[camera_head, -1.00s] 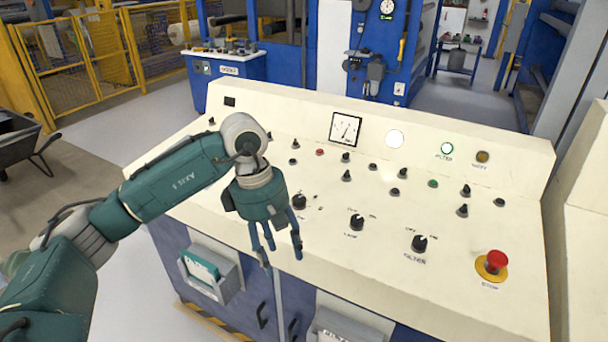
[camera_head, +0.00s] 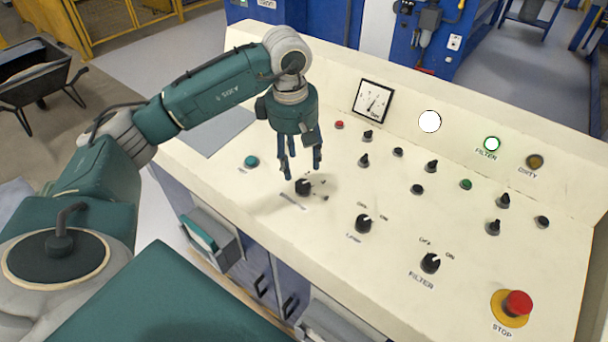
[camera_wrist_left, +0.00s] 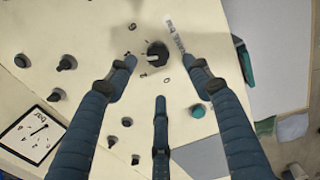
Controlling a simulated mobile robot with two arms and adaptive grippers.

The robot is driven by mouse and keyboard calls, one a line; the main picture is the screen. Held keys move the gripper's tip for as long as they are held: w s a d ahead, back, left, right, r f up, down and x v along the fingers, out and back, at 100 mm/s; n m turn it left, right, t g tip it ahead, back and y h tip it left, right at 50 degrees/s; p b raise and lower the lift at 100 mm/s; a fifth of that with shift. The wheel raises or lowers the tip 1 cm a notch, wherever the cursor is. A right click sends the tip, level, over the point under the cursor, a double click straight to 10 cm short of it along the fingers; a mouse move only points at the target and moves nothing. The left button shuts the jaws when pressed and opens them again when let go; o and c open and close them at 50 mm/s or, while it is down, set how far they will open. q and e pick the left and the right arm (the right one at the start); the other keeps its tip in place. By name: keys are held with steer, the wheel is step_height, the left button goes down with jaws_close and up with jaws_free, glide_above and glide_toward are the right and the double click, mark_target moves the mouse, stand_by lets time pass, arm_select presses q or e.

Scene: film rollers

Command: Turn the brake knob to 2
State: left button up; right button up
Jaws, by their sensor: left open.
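The brake knob (camera_head: 303,187) is a small black knob on the cream control panel (camera_head: 215,165), with small marks and a label beside it. In the left wrist view the brake knob (camera_wrist_left: 157,54) has a white pointer mark, with small digits around it, too small to read surely. My left gripper (camera_head: 302,172) is open and hangs fingers-down just above and behind the knob. In the left wrist view its blue fingers (camera_wrist_left: 160,72) are spread, with the knob in the gap ahead of the fingertips. They appear apart from it. My right gripper is not in view.
A lamp knob (camera_head: 363,224), a filter knob (camera_head: 429,263) and a red stop button (camera_head: 517,304) lie to the right. A teal button (camera_head: 251,161) is left of the brake knob. Several small switches and a gauge (camera_head: 373,101) stand behind.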

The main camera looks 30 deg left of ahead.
mark_target(302, 183)
arm_select(q)
steer(key=f, duration=0.2)
steer(key=f+p, duration=0.1)
steer(key=f, duration=0.2)
steer(key=w+f, duration=0.1)
steer(key=f, duration=0.1)
steer(key=shift+f+p, duration=0.2)
steer(key=shift+p, duration=0.1)
steer(key=shift+f, duration=0.45)
steer(key=shift+w, duration=0.1)
steer(key=c, duration=1.1)
